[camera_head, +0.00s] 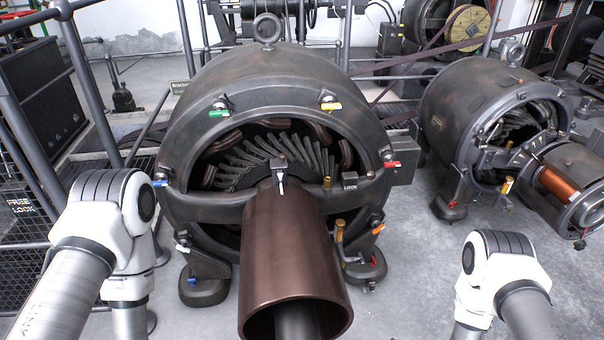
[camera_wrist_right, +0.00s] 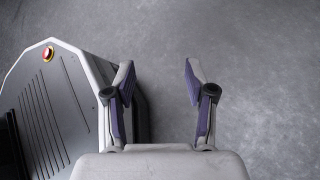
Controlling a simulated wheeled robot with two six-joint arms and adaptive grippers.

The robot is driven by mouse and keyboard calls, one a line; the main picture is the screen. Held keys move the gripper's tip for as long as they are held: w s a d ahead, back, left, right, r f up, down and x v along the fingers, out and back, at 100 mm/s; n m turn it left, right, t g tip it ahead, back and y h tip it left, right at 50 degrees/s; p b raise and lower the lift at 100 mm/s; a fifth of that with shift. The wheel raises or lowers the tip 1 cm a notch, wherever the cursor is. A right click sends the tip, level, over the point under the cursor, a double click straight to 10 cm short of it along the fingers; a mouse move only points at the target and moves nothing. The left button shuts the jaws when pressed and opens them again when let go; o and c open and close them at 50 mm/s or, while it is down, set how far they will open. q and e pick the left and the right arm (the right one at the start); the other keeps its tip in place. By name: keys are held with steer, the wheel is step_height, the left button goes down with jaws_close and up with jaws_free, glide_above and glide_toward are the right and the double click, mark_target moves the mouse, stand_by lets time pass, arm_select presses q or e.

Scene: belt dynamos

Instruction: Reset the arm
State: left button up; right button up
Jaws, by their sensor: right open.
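My right gripper (camera_wrist_right: 158,95) shows in the right wrist view with its two purple-padded fingers wide apart. Nothing is between them, and bare grey floor lies beyond. In the head view my right arm (camera_head: 500,275) is at the lower right, with its gripper out of the picture. My left arm (camera_head: 105,225) is at the lower left, and its gripper is out of the picture too. Neither visible arm part is seen holding anything.
A large dark dynamo (camera_head: 275,85) stands ahead, with a brown cylinder (camera_head: 290,240) projecting towards me between my arms. Coloured tabs ring its face. A second dynamo (camera_head: 470,95) stands at right. Railings (camera_head: 75,60) and a black cabinet (camera_head: 40,95) are at left. Grey floor (camera_head: 410,260) is clear right of centre.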

steer(key=s+d+r+n+g+h, duration=0.1)
steer(key=s+r+n+g+h, duration=0.15)
steer(key=s+n+g, duration=0.9)
steer(key=s+d+r+n+t+h, duration=0.2)
steer(key=s+d+n+t+h, duration=0.1)
steer(key=s+d+n+h, duration=0.65)
steer(key=w+r+n+t+y+b, duration=0.1)
steer(key=w+n+t+y+b, duration=0.1)
steer(key=w+n+t, duration=0.4)
step_height(320, 180, down, 14)
steer(key=w+m+b, duration=0.1)
steer(key=b, duration=1.3)
step_height(320, 180, up, 38)
steer(key=p, duration=3.8)
steer(key=shift+w+a+r+g, duration=0.15)
steer(key=shift+a+r+g, duration=0.1)
steer(key=shift+g, duration=0.1)
